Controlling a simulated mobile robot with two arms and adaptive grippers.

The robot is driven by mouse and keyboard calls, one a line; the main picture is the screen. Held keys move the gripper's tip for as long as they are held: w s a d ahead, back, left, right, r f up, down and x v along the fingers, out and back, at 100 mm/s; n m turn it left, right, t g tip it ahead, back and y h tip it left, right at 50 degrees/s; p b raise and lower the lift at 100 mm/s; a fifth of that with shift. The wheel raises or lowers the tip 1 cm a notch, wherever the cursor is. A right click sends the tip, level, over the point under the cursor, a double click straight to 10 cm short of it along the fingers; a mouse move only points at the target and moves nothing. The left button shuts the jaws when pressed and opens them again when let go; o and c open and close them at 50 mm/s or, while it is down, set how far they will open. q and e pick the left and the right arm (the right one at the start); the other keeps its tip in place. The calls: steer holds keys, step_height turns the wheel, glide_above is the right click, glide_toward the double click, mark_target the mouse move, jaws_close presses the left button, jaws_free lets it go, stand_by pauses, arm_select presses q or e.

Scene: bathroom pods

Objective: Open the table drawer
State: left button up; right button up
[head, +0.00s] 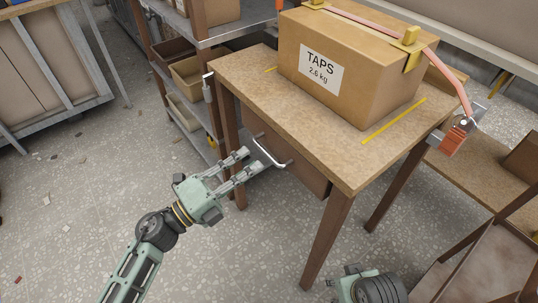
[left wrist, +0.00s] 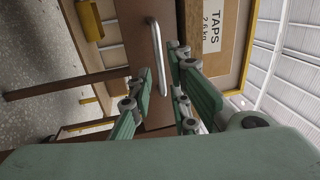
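The wooden table (head: 254,86) stands right of centre in the head view. Its brown drawer (head: 305,171) has a silver bar handle (head: 266,153) on its front. In the left wrist view the handle (left wrist: 157,56) stands ahead of my fingers, against the drawer front (left wrist: 135,25). My left gripper (head: 248,162) is open, its fingertips close to the handle. In the left wrist view the handle lies between the lines of the two fingers; I cannot tell if they touch it. My right gripper (head: 350,275) shows only partly at the bottom edge; its fingers are unclear.
A cardboard box labelled TAPS (head: 352,62) sits on the table, with a red strap over it. A shelf with bins (head: 190,75) stands behind left. A lower wooden table (head: 480,165) is at the right. The speckled floor at left is mostly clear.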

mark_target(265, 151)
arm_select(q)
steer(key=x, duration=0.5)
steer(key=shift+w+d, duration=0.25)
steer(key=shift+c, duration=0.5)
jaws_close()
